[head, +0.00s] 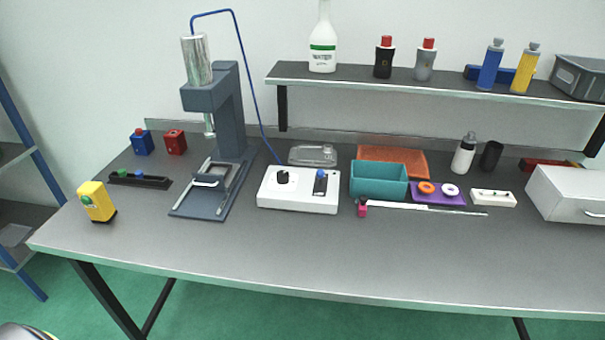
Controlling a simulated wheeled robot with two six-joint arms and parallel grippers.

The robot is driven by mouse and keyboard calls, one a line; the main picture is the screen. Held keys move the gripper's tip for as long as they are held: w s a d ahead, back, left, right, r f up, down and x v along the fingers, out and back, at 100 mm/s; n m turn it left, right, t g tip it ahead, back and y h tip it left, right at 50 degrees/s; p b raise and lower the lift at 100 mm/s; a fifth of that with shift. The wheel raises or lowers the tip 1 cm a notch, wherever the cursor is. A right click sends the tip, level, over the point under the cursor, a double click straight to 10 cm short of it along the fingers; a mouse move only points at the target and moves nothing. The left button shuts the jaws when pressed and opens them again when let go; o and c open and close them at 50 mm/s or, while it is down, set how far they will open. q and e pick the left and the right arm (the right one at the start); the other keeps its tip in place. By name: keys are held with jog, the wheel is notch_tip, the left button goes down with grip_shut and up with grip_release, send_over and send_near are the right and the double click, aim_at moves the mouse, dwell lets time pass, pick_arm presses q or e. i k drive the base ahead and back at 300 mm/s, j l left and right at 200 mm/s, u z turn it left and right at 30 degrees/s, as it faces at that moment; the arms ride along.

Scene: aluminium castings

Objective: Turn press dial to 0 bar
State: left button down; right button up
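The press (228,110) stands on the left half of the table, with a silver cylinder on top and a blue hose running to a white control box (298,203). The black dial (283,177) is a round knob on the left of the box's top. Which value it points to is too small to read. Neither of my grippers is in the head view, and nothing touches the dial.
A teal bin (378,180) stands close right of the control box, and a clear tray (313,155) lies behind it. A yellow device (96,201) is at the table's left. A shelf (430,84) with bottles hangs above. The table front (330,255) is clear.

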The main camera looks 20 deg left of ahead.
aim_at(282, 176)
jog(key=l+u, duration=0.85)
jog(key=i+j, duration=0.05)
jog(key=j, duration=0.05)
